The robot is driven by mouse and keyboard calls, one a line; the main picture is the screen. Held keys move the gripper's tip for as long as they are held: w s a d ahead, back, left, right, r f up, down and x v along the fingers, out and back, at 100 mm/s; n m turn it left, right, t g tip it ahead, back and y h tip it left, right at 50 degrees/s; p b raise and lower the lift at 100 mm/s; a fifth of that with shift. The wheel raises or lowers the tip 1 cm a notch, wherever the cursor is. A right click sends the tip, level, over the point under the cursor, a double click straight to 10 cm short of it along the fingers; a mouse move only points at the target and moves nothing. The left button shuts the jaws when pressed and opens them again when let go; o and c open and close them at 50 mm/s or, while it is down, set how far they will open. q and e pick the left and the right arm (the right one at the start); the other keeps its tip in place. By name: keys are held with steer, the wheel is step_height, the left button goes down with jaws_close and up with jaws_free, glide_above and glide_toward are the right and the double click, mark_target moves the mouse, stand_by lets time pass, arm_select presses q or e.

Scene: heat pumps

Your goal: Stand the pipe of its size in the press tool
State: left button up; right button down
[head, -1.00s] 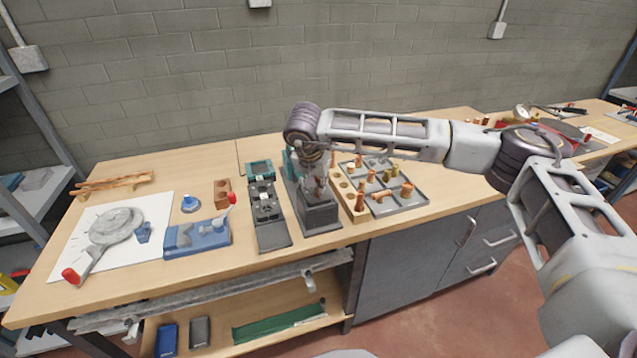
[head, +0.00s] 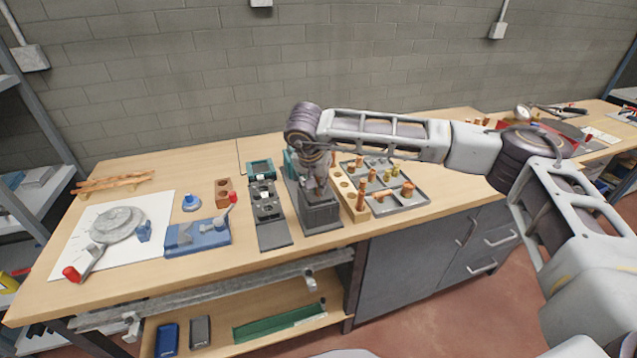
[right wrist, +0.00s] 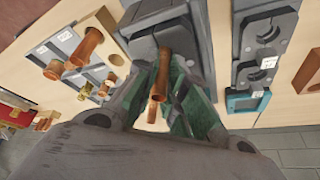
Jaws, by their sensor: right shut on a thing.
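My right gripper (right wrist: 155,100) is shut on a copper pipe (right wrist: 163,72), which shows in the right wrist view between the green-grey fingers. In the head view my right gripper (head: 318,172) points down over the grey press tool (head: 319,216), and the pipe shows only as a small copper patch. The press tool also shows in the right wrist view (right wrist: 135,14), behind the pipe's end. I cannot tell whether the pipe's lower end touches the tool or is in it. More copper pipes (head: 361,195) stand in the wooden rack. My left gripper is not in view.
The wooden rack (head: 342,181) stands close right of the press tool, with a grey tray (head: 408,204) of fittings beside it. A dark clamp-like tool (head: 272,235) lies close left. Farther left are a blue tool (head: 195,239) and a white sheet (head: 75,250).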

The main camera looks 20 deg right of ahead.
steer(key=c, duration=1.4)
jaws_free()
steer(key=shift+s+d+f, duration=0.1)
steer(key=shift+s+f, duration=0.05)
steer(key=shift+f, duration=0.35)
steer(key=shift+o, duration=0.2)
steer(key=shift+r, duration=0.3)
steer(key=shift+r, duration=0.35)
steer(key=shift+v, duration=3.45)
steer(key=shift+r, duration=0.15)
